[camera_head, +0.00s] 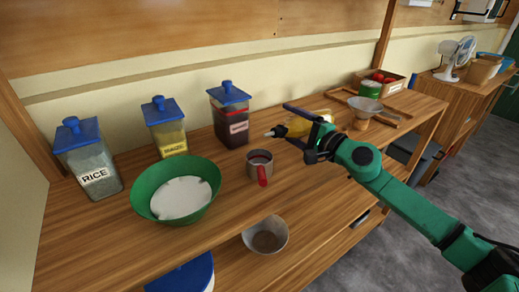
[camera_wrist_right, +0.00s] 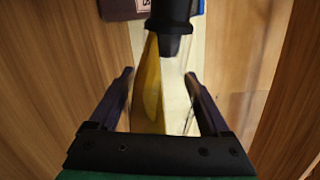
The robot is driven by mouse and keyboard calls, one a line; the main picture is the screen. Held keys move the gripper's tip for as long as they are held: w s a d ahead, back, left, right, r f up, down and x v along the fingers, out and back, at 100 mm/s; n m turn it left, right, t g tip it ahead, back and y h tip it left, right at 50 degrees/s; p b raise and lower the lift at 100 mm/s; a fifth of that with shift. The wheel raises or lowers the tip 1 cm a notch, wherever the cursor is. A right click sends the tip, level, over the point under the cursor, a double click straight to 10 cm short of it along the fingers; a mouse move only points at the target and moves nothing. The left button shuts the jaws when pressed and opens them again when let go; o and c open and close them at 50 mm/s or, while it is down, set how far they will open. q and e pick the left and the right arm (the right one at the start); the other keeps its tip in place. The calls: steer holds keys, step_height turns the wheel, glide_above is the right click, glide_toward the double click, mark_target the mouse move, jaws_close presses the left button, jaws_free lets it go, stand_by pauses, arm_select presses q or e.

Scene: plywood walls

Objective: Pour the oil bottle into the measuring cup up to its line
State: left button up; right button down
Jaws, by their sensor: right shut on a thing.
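My right gripper (camera_head: 297,127) is shut on the oil bottle (camera_head: 299,124), which holds yellow oil. The bottle lies tipped well over, close to level, with its dark neck pointing left. In the right wrist view the bottle (camera_wrist_right: 152,85) runs between the two fingers (camera_wrist_right: 161,100), with its black spout (camera_wrist_right: 170,22) at the top. The measuring cup (camera_head: 257,168), metal with a red handle, stands on the counter below and left of the spout, apart from it. I cannot make out a stream, the line or the level inside the cup. My left gripper is not in view.
Blue-lidded jars, rice (camera_head: 92,165), maize (camera_head: 167,130) and a dark red one (camera_head: 231,118), stand along the wall. A green bowl (camera_head: 143,202) is left of the cup. A funnel-shaped bowl (camera_head: 364,108), a green tin (camera_head: 370,90) and a tomato crate (camera_head: 393,87) stand right.

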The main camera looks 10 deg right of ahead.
stand_by(0.3)
steer(key=shift+r+n, duration=0.85)
steer(key=shift+n, duration=0.15)
stand_by(3.5)
